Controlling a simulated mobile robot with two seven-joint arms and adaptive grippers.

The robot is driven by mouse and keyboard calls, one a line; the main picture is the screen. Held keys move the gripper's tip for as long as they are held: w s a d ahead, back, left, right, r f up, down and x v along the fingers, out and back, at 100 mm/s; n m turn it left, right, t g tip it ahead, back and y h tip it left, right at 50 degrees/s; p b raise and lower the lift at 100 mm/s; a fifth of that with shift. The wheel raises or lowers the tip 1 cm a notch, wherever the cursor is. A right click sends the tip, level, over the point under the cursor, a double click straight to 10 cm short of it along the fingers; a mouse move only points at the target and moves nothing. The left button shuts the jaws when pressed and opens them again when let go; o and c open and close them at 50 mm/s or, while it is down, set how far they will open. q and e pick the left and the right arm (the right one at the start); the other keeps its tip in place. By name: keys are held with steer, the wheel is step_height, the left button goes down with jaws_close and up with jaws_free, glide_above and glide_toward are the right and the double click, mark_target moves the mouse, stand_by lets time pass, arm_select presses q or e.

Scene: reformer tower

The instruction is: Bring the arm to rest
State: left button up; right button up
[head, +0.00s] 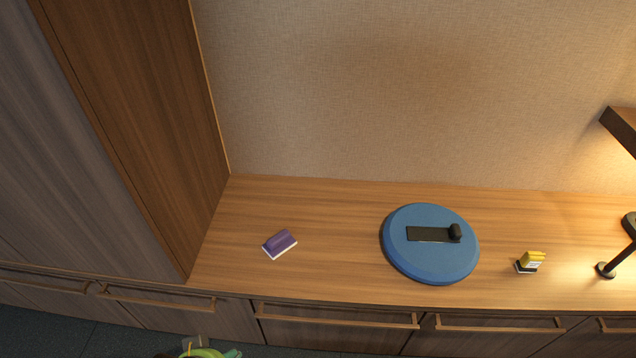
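A small green and yellow shape (203,352) is cut off by the bottom edge, left of the middle. A blue round disc (408,262) with a black slot and a black knob lies on the wooden counter (330,215). A small purple block with a white base (280,243) sits to its left. A small yellow block with a dark and white base (530,262) sits to its right.
A tall wooden cabinet (140,110) bounds the counter on the left, and a wall (400,90) stands behind. Drawers with handles (340,315) run below the front edge. The counter between the objects is clear.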

arm_select(q)
step_height(320, 180, down, 28)
steer(key=s+a, duration=0.1)
steer(key=s, duration=0.1)
steer(key=s+a+f, duration=0.1)
steer(key=s+f, duration=0.3)
steer(key=s+r+g+p, duration=0.2)
steer(key=s+r+p, duration=0.7)
steer(key=s+p, duration=0.3)
steer(key=shift+a+r+p, duration=0.35)
steer(key=shift+a, duration=0.05)
arm_select(e)
steer(key=s+r+g, duration=0.3)
steer(key=s+r, duration=0.6)
steer(key=s, duration=0.3)
steer(key=shift+s+d+r, duration=0.25)
steer(key=shift+d+r, duration=0.1)
steer(key=shift+r, duration=0.05)
